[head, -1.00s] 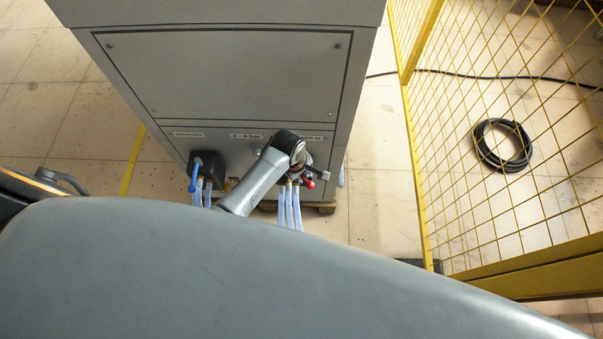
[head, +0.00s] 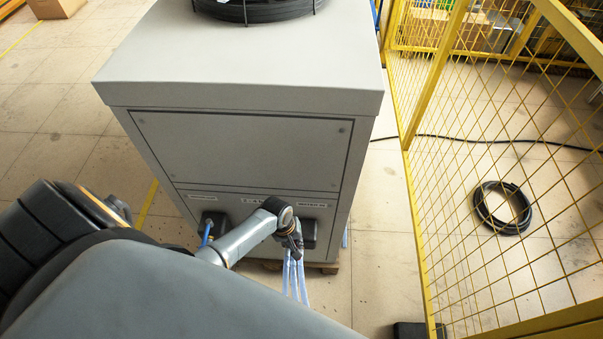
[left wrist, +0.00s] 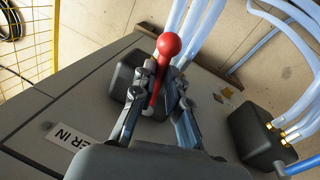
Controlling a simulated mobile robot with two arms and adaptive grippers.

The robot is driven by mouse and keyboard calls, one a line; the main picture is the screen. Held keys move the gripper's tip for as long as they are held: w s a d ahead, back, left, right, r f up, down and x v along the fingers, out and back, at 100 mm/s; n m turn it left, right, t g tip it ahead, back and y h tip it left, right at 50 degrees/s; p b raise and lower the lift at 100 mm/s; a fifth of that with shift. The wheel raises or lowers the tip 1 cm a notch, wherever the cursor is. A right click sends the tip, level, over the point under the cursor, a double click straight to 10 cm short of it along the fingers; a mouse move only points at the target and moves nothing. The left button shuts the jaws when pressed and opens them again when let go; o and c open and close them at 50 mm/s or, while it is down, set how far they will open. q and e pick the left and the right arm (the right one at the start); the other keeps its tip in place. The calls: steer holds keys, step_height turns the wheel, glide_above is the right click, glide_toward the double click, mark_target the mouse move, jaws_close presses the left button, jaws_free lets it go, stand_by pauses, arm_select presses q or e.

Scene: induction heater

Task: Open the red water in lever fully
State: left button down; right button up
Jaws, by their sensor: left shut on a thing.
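The red water in lever (left wrist: 170,46) has a round red knob and a thin red stem in the left wrist view. It rises from a black valve block (left wrist: 122,82) on the grey cabinet, near a label (left wrist: 74,137) whose visible part reads "ER IN". My left gripper (left wrist: 163,82) is shut on the lever's stem, a finger on each side, with the knob beyond the fingertips. In the head view my left gripper (head: 294,246) is at the cabinet's lower right front, before the black block (head: 310,232); the red lever is hidden there. My right gripper is not in view.
A blue lever (head: 206,231) is at the cabinet's lower left. Clear hoses (head: 296,278) hang beside my gripper. A yellow mesh fence (head: 480,200) and a coiled black cable (head: 502,207) are to the right.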

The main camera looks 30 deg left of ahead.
arm_select(q)
steer(key=shift+s+a+m, duration=0.25)
steer(key=shift+a+m, duration=0.25)
steer(key=shift+m, duration=0.5)
steer(key=c, duration=1.4)
jaws_free()
steer(key=shift+o, duration=0.2)
step_height(320, 180, up, 12)
steer(key=s+a, duration=0.1)
steer(key=a, duration=0.1)
steer(key=shift+f, duration=0.15)
